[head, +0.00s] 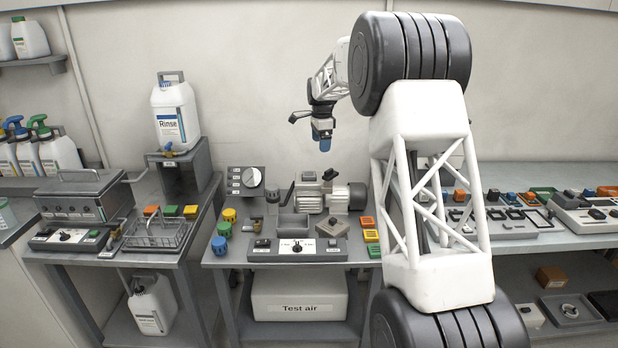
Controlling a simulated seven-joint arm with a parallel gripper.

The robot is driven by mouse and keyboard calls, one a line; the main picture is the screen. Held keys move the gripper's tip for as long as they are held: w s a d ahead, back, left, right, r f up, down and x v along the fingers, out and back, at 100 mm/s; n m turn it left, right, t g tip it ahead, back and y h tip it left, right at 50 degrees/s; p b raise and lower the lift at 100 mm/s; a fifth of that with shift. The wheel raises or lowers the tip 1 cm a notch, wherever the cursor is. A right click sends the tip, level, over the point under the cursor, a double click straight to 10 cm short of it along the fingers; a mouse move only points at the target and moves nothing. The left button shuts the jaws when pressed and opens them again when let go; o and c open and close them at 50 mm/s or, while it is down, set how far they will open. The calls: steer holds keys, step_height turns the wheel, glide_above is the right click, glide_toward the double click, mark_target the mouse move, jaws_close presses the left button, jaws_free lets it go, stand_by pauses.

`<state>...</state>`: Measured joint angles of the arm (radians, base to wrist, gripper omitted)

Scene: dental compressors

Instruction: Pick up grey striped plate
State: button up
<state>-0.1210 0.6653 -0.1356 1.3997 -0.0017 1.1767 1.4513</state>
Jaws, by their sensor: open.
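No plate with clear stripes can be made out at this size. I cannot tell whether either is the grey striped plate. My gripper (322,138), with blue at its tip, hangs pointing down in the air above and behind the middle bench. It is open, well apart from both pieces, and nothing is visibly held in it.
A compressor (333,195) stands at the back of the middle bench. Yellow, green and blue caps (222,229) lie at left; coloured blocks (370,236) sit at right. A wire basket (157,235) is on the left bench. My arm hides part of the right bench.

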mark_target(309, 174)
steer(key=w+a+f+m, duration=0.1)
steer(key=w+f, duration=0.2)
steer(key=w+a+f+m, duration=0.1)
steer(key=w+f, duration=0.2)
steer(key=w+a+f, duration=0.2)
steer(key=w+f, duration=0.1)
steer(key=f, duration=0.1)
steer(key=shift+w+m, duration=0.35)
steer(key=shift+m, duration=0.05)
steer(key=shift+f, duration=0.1)
steer(key=shift+f, duration=1.25)
steer(key=shift+f, duration=2.6)
steer(key=shift+c, duration=0.3)
steer(key=c, duration=1)
